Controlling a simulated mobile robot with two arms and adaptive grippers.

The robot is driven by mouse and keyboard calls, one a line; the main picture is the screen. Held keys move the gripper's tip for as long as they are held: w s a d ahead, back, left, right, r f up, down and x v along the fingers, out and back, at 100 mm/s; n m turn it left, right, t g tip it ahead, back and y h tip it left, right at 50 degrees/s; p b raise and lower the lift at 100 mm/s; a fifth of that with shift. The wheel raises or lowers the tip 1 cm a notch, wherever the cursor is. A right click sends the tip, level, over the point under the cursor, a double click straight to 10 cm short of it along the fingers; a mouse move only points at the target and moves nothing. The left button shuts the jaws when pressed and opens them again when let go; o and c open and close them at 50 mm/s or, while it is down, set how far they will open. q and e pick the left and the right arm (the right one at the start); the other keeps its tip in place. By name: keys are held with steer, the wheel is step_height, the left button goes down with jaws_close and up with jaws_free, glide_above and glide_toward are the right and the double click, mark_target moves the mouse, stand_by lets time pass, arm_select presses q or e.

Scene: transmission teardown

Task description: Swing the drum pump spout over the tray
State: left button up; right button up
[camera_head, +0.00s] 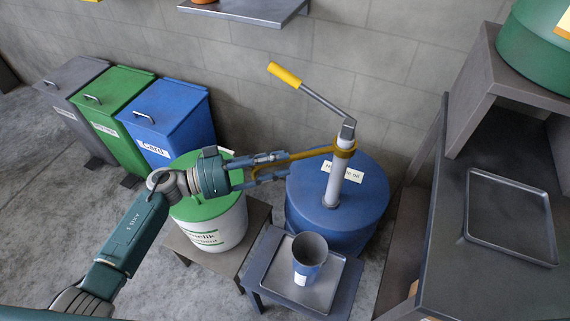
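The drum pump (338,184) stands upright on a blue drum (305,208). Its yellow spout (315,152) points left from the collar, toward the green-lidded drum. My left gripper (286,165) reaches in from the left at the spout's outer end. Its two fingers look apart, with the spout's end between or just above them; whether they touch it I cannot tell. The tray (328,290) lies on a low stand in front of the blue drum, with a blue cup (309,262) standing on it. The spout is behind and above the tray, not over it. My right gripper is out of view.
A green-lidded white drum (222,228) stands under my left wrist. The pump's yellow-gripped lever (285,75) slants up left. Grey, green and blue bins (175,115) line the wall. A dark workbench (500,285) with another tray (510,258) is at right.

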arm_select(q)
steer(key=shift+x, duration=1.1)
jaws_close()
